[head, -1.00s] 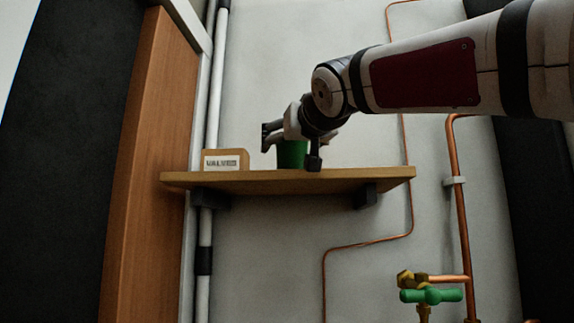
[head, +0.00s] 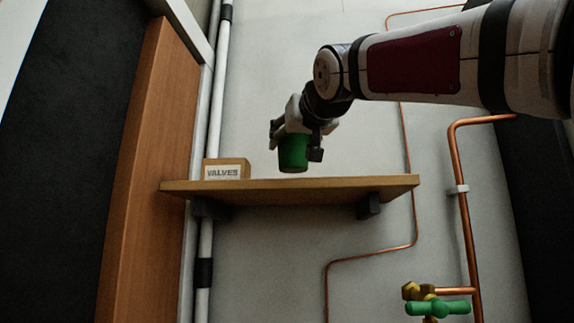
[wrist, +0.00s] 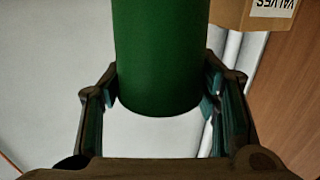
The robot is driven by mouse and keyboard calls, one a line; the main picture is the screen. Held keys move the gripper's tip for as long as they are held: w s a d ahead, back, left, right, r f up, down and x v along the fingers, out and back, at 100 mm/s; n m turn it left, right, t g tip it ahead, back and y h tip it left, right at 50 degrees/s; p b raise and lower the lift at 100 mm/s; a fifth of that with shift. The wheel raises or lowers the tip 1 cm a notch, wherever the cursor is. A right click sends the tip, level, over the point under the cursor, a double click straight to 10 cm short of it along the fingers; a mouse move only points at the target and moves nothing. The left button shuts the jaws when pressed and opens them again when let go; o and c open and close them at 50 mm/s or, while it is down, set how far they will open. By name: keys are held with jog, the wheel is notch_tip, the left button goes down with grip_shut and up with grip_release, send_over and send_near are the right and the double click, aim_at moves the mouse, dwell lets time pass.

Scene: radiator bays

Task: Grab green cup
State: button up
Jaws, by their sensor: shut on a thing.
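The green cup (head: 293,154) is in my gripper (head: 296,143), held above the wooden shelf (head: 300,191) with a small gap under it in the head view. In the wrist view the cup (wrist: 158,55) fills the upper middle, with a finger of my gripper (wrist: 160,100) against each side. The gripper is shut on the cup. The inside of the cup is not visible.
A cardboard box labelled VALVES (head: 226,169) stands on the shelf left of the cup; it also shows in the wrist view (wrist: 240,12). Copper pipes (head: 462,200) and a green-handled brass valve (head: 436,306) are at the right. The shelf's right part is clear.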

notch_tip(320, 180, up, 7)
jog(key=shift+p, duration=0.35)
